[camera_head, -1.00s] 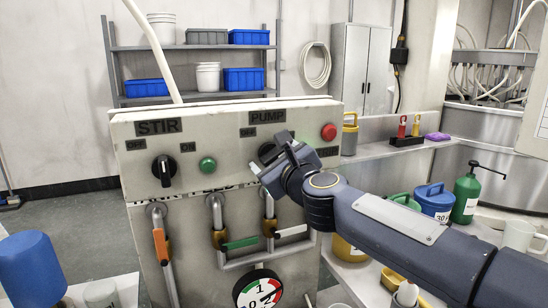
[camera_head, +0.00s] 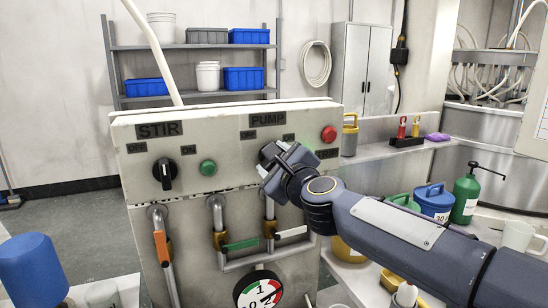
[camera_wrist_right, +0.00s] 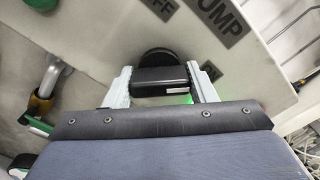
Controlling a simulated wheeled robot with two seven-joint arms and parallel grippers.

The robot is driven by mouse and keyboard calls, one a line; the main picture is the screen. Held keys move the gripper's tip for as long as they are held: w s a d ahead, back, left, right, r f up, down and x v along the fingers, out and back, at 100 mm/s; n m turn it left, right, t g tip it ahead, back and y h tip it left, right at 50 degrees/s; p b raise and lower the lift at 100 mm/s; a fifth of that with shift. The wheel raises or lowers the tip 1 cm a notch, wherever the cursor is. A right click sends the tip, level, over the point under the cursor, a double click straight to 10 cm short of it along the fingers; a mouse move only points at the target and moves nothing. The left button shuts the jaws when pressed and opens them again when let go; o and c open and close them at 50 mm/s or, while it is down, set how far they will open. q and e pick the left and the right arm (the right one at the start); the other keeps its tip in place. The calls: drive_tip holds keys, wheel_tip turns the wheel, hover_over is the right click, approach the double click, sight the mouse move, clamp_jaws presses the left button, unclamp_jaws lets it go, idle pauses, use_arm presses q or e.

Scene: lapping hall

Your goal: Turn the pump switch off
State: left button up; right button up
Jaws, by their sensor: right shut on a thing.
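The pump switch is a black rotary knob (camera_head: 267,152) under the PUMP label (camera_head: 267,120) on the beige panel. My right gripper (camera_head: 275,162) is at the knob and hides much of it in the head view. In the right wrist view the knob's black grip bar (camera_wrist_right: 160,81) lies between the two fingers of my right gripper (camera_wrist_right: 161,88), which is shut on it. Which way the knob points is hard to tell. A small OFF label (camera_head: 248,135) and an ON label (camera_head: 289,137) sit above it. My left gripper is not in view.
The STIR knob (camera_head: 164,173) and a green button (camera_head: 208,168) are left of the pump switch. A red button (camera_head: 328,134) is to its right. Pipes with lever handles (camera_head: 240,244) and a gauge (camera_head: 258,290) are below. A bench (camera_head: 375,150) with containers stands at right.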

drive_tip(key=n+p, duration=0.1)
drive_tip(key=n, duration=0.4)
drive_tip(key=shift+n+p, duration=0.3)
drive_tip(key=shift+p, duration=0.05)
drive_tip(key=shift+n+p, duration=0.5)
drive_tip(key=shift+n, duration=1.3)
drive_tip(key=o, duration=1)
drive_tip(key=shift+s, duration=0.1)
drive_tip(key=v, duration=0.7)
drive_tip(key=shift+s+d, duration=0.15)
drive_tip(key=shift+s, duration=0.2)
